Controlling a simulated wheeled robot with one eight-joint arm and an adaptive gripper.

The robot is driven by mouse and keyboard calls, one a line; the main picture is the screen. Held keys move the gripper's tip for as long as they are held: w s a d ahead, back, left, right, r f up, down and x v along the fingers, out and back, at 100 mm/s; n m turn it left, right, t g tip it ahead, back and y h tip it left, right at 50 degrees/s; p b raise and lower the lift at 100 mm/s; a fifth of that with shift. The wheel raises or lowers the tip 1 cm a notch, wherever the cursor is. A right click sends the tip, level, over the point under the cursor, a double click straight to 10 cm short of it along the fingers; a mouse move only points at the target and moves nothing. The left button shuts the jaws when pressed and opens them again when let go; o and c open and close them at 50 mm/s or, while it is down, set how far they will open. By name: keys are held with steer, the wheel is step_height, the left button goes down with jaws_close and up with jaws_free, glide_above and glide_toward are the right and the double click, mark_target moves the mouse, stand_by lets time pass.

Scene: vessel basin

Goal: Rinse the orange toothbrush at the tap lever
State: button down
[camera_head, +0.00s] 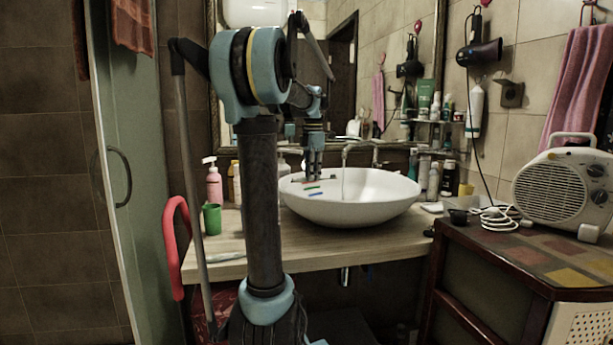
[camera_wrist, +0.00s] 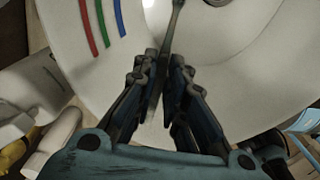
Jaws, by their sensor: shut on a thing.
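My gripper (camera_head: 314,175) is over the left part of the white vessel basin (camera_head: 350,212), pointing down. In the wrist view its fingers (camera_wrist: 165,75) are closed around a slender dark grey thing (camera_wrist: 174,32), perhaps a toothbrush; no orange shows on it. One end runs beyond the fingertips over the basin, and its far end is cut off by the frame. The tap (camera_head: 356,148) stands behind the basin, right of my gripper. A thin pale line like running water (camera_head: 343,184) hangs below its spout. I cannot make out the lever clearly.
Red, green and blue strips (camera_wrist: 102,22) lie along the basin's inner left wall. A pink pump bottle (camera_head: 214,184) and green cup (camera_head: 212,218) stand left on the wooden counter (camera_head: 330,254). A pale slender thing (camera_head: 225,257) lies near its front edge. A heater (camera_head: 565,188) stands right.

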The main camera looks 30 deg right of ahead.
steer(key=w+d+f, duration=0.1)
steer(key=w+d, duration=0.2)
steer(key=d, duration=0.5)
steer(key=shift+w+f, duration=0.4)
steer(key=shift+s+d, duration=0.15)
steer(key=shift+d, duration=0.1)
stand_by(0.6)
steer(key=shift+s+d, duration=0.1)
steer(key=shift+d, duration=0.2)
steer(key=shift+a, duration=0.2)
steer(key=shift+w+a, duration=0.2)
steer(key=shift+a, duration=0.1)
stand_by(0.4)
steer(key=s+a, duration=0.3)
steer(key=s, duration=0.4)
steer(key=shift+a, duration=0.2)
stand_by(0.5)
steer(key=shift+s, duration=0.15)
stand_by(1.1)
